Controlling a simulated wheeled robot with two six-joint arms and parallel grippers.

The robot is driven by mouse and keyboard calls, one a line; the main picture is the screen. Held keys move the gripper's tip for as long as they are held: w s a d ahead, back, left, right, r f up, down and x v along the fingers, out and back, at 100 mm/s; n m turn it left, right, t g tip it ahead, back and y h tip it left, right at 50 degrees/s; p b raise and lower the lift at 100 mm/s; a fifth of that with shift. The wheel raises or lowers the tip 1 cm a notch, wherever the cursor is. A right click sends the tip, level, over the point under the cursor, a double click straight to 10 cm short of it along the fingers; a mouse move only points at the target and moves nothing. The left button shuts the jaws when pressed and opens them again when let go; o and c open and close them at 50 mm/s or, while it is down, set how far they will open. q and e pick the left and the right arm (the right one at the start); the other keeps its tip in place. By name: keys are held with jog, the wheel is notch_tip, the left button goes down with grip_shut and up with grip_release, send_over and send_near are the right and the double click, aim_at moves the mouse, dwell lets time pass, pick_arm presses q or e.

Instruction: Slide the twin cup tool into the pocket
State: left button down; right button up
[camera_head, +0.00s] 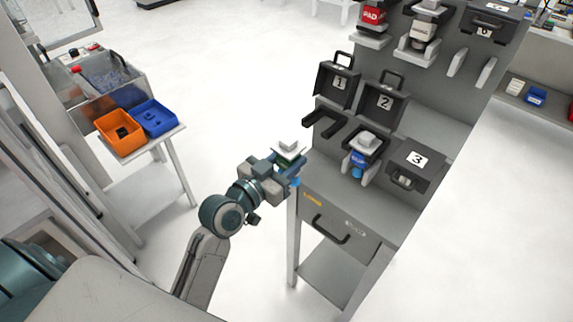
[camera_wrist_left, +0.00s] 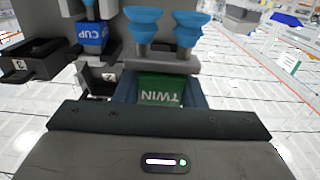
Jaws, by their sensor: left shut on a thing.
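The twin cup tool (camera_head: 288,156) has a pale grey top and a green body. It also shows in the left wrist view (camera_wrist_left: 166,92), with "TWIN" upside down on the green body and two blue suction cups. My left gripper (camera_head: 285,172) is shut on it and holds it upright, left of the grey rack. An empty dark U-shaped pocket (camera_head: 313,124) sits below the raised lid 1 (camera_head: 338,84), apart from the tool, up and to the right. My right gripper is not in view.
A blue cup tool (camera_head: 358,158) sits in the pocket below raised lid 2 (camera_head: 384,102). Lid 3 (camera_head: 416,160) is down. More tools stand on the upper shelf. A drawer handle (camera_head: 331,231) juts from the rack front. Orange (camera_head: 120,130) and blue (camera_head: 153,117) bins stand left.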

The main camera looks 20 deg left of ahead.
pick_arm(q)
jog(key=shift+x, duration=2.75)
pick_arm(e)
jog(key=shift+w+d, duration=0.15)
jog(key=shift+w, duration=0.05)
pick_arm(q)
jog(key=shift+a, duration=0.15)
jog(key=shift+w, duration=0.25)
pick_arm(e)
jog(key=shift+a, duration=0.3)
pick_arm(q)
jog(key=shift+w, duration=0.2)
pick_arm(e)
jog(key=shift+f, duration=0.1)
pick_arm(q)
jog(key=shift+x, duration=0.85)
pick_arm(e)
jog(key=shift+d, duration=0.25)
